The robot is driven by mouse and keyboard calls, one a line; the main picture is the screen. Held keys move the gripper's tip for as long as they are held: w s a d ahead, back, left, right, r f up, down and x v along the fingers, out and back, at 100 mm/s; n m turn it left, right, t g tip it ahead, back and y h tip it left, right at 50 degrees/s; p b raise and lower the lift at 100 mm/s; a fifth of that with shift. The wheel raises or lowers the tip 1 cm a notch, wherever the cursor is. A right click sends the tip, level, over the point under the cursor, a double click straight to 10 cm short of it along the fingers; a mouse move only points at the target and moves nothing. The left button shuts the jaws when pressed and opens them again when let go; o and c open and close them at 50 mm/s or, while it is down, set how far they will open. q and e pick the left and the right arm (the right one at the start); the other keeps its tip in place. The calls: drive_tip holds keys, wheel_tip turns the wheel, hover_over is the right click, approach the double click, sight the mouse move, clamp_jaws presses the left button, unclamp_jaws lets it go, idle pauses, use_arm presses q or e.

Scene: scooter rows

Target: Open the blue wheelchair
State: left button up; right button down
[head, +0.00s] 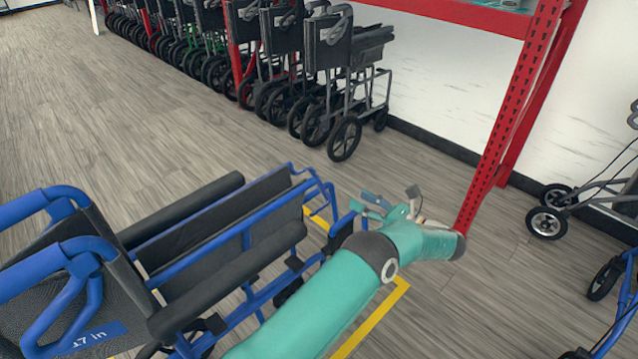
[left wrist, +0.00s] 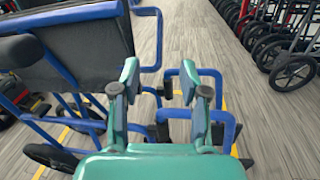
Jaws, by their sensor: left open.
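The blue wheelchair (head: 230,273) is at the lower left of the head view, with a blue tube frame, black padded armrests and a black backrest marked "17 in". Its two sides look close together, with dark fabric between. My left gripper (head: 388,204) is just right of the chair's front end in the head view. In the left wrist view, my left gripper (left wrist: 160,82) is open and empty, its fingers pointing at the blue front tubes. Whether it touches them I cannot tell. The wheelchair's dark panel and blue frame (left wrist: 85,12) fill the left there. My right gripper is not in view.
A row of folded wheelchairs (head: 345,135) stands at the back. A red rack post (head: 505,115) rises right of my left arm. A rollator (head: 548,222) and another blue frame (head: 625,280) are at the right. Yellow floor tape (head: 375,318) runs beside the chair; grey floor lies open behind it.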

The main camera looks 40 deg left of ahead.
sight(320, 181)
use_arm(q)
drive_tip(key=a, duration=1)
drive_tip(key=s+a, duration=0.1)
drive_tip(key=a, duration=0.4)
drive_tip(key=shift+a, duration=0.2)
clamp_jaws()
